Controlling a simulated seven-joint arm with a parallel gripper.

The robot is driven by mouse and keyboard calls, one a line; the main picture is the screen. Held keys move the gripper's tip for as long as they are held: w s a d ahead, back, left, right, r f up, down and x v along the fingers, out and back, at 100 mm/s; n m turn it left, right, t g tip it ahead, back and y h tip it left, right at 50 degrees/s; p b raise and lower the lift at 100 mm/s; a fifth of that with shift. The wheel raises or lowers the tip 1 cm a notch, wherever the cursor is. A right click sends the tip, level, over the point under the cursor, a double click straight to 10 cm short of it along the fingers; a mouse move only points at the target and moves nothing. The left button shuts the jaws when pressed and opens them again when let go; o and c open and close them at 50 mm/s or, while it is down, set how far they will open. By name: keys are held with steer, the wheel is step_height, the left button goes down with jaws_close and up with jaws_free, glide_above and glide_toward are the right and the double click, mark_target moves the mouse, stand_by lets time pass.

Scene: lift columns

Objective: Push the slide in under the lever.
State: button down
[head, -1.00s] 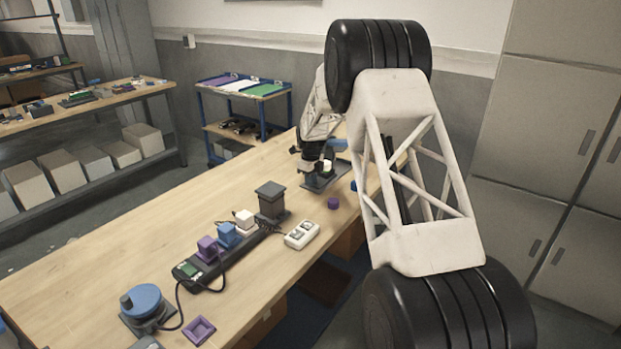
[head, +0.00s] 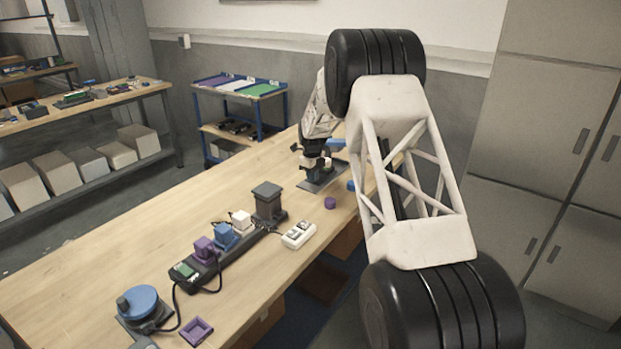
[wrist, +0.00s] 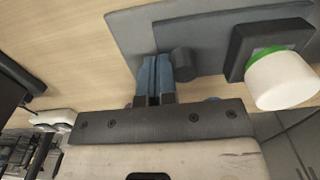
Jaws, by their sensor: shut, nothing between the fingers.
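My gripper shows in the wrist view with its two blue fingertips (wrist: 153,65) together and nothing between them. They point at a grey base plate (wrist: 128,28) and overlap its near edge in the picture; I cannot tell whether they touch it. A short dark round peg (wrist: 183,64) stands just right of the fingertips. Further right is a dark block (wrist: 246,45) with a green ring and a white cylinder (wrist: 287,80). In the head view my gripper (head: 313,163) is at the far fixture's grey plate (head: 316,183). I cannot tell slide from lever; a blue part (head: 336,144) lies behind.
On the wooden table (head: 150,225), nearer the camera, stand a dark strip with purple (head: 205,249), blue (head: 225,236) and white (head: 241,222) pieces, a grey column (head: 267,199), a white switch box (head: 298,235) and a blue dial (head: 139,301). A purple piece (head: 330,203) lies near the fixture.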

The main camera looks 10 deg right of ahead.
steer(key=shift+w+d, duration=2.6)
steer(key=shift+s+a, duration=0.15)
steer(key=shift+a, duration=0.05)
steer(key=shift+r, duration=0.1)
steer(key=shift+r, duration=2.9)
